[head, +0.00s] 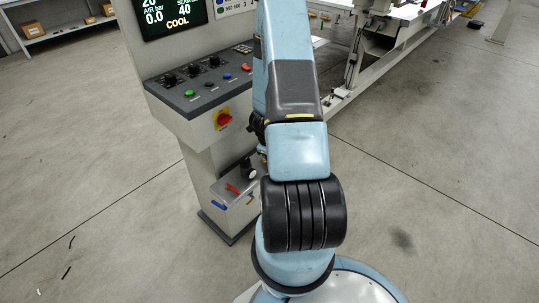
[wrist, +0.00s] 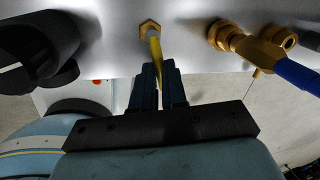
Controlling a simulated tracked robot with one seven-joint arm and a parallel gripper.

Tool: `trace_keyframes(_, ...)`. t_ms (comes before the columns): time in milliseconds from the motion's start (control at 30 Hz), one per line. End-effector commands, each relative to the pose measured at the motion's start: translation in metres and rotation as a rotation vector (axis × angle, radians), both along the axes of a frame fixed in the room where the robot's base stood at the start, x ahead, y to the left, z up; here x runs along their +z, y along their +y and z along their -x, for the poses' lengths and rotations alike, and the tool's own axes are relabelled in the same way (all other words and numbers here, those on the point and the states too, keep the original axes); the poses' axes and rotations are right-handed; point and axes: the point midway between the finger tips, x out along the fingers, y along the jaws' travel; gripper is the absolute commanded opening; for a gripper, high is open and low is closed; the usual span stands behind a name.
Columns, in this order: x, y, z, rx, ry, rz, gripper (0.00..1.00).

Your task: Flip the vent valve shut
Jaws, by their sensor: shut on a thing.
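In the wrist view a yellow lever (wrist: 154,48) hangs from a brass hex fitting (wrist: 150,28) on a pale panel. I take it as the vent valve, but no label is readable. My gripper (wrist: 164,78) is shut on the yellow lever, with its two dark fingers close on either side. The lever's lower part is partly hidden between the fingers. My arm hides the gripper there.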

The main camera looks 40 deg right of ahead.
Motion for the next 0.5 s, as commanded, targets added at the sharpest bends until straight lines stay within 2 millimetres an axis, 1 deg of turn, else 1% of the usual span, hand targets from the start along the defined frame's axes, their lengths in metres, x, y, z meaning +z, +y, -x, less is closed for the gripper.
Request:
trace_keyframes(200, -0.0002, 0.0052, -0.0004, -0.138, -0.001, 0.0, 0.0)
trace_keyframes(500, 0.0004, 0.0088, -0.003, -0.239, -0.006, -0.001, 0.0)
